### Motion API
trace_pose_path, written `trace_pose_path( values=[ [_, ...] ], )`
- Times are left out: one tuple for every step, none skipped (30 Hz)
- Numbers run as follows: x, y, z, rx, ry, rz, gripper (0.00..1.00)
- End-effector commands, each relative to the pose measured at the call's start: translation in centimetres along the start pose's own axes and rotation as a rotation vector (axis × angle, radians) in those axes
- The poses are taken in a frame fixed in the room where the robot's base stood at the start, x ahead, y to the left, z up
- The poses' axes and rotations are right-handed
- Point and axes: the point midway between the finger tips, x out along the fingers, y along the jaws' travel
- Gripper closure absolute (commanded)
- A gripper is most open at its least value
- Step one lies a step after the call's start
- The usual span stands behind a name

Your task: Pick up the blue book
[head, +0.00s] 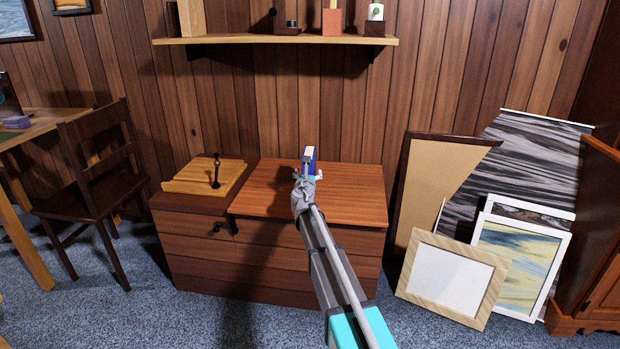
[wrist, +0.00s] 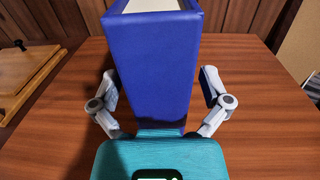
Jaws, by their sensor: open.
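The blue book (wrist: 148,75) stands upright on the wooden dresser top, with its blue spine facing my gripper and its pale page edges showing at the top in the wrist view. In the head view the book (head: 310,153) is small and partly hidden behind my gripper. My gripper (wrist: 161,88) is open, with one finger on each side of the book and a visible gap on both sides. In the head view my gripper (head: 308,176) is over the dresser top, right at the book. The book's lower part is hidden by the gripper's body in the wrist view.
The dresser (head: 350,190) stands against the paneled wall. A wooden board with a dark upright piece (head: 205,177) lies on its lower left part. A shelf (head: 270,40) with several objects hangs above. Picture frames (head: 455,277) lean at right; a chair (head: 95,165) stands left.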

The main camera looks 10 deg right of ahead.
Motion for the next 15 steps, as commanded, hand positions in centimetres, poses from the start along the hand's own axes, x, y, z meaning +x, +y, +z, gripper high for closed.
trace_pose_path(
  values=[
    [0.67, 0.03, 0.04, 0.000, 0.000, 0.000, 0.03],
    [0.84, 0.02, 0.04, 0.000, 0.000, 0.000, 0.03],
    [1.00, 0.00, 0.04, 0.000, 0.000, 0.000, 0.03],
    [1.07, -0.01, 0.04, 0.000, 0.000, 0.000, 0.03],
    [1.12, -0.01, 0.04, 0.000, 0.000, 0.000, 0.03],
    [1.13, -0.02, 0.04, 0.000, 0.000, 0.000, 0.03],
    [1.12, -0.02, 0.04, 0.000, 0.000, 0.000, 0.03],
    [1.10, -0.02, 0.04, 0.000, 0.000, 0.000, 0.03],
    [1.07, -0.02, 0.04, 0.000, 0.000, 0.000, 0.03],
    [1.07, -0.01, 0.04, 0.000, 0.000, 0.000, 0.03],
    [1.07, -0.01, 0.04, 0.000, 0.000, 0.000, 0.03],
    [1.06, -0.01, 0.04, 0.000, 0.000, 0.000, 0.03],
    [1.06, 0.00, 0.04, 0.000, 0.000, 0.000, 0.03],
    [1.06, 0.00, 0.04, 0.000, 0.000, 0.001, 0.03],
    [1.05, 0.01, 0.04, 0.000, 0.000, 0.001, 0.03]
  ],
)
